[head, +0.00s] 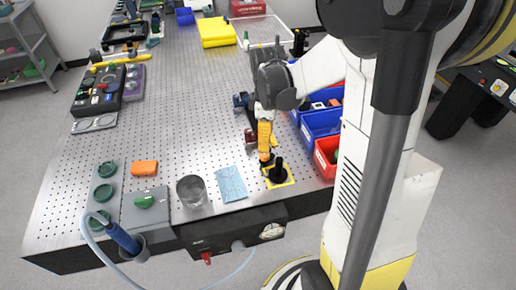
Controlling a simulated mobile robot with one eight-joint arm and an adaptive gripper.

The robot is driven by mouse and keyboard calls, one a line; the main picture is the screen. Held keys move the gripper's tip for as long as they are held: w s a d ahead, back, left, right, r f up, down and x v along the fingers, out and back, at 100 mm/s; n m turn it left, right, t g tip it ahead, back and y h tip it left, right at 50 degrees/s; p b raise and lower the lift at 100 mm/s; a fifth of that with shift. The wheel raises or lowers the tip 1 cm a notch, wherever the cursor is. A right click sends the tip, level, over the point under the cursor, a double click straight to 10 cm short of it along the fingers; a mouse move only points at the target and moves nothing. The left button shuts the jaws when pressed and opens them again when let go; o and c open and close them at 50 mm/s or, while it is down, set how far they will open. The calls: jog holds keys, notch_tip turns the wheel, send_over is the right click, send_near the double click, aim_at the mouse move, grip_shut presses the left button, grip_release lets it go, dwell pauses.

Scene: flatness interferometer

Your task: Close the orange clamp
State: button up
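The orange clamp (265,136) stands near the front right of the perforated metal table. It shows as an upright orange-yellow handle, with dark parts at its lower end. Just right of that lower end, a black post (279,172) rises from a yellow square plate (285,182). My gripper (267,106) comes down from the upper right and is at the top of the orange handle, overlapping it in the head view. Its fingertips are small and dark here, so I cannot tell whether they touch or grip the handle.
Blue bins (321,124) and a red bin (326,158) stand close to the right. A blue sheet (231,184), a glass beaker (191,190) and an orange block (145,168) lie to the left. A black control box (234,232) is on the front edge. The table's middle is clear.

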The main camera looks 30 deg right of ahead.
aim_at(265, 154)
notch_tip(265, 154, down, 8)
jog(key=shift+w+r+b, duration=0.1)
jog(key=shift+r+b, duration=0.05)
jog(key=shift+b, duration=0.9)
grip_shut()
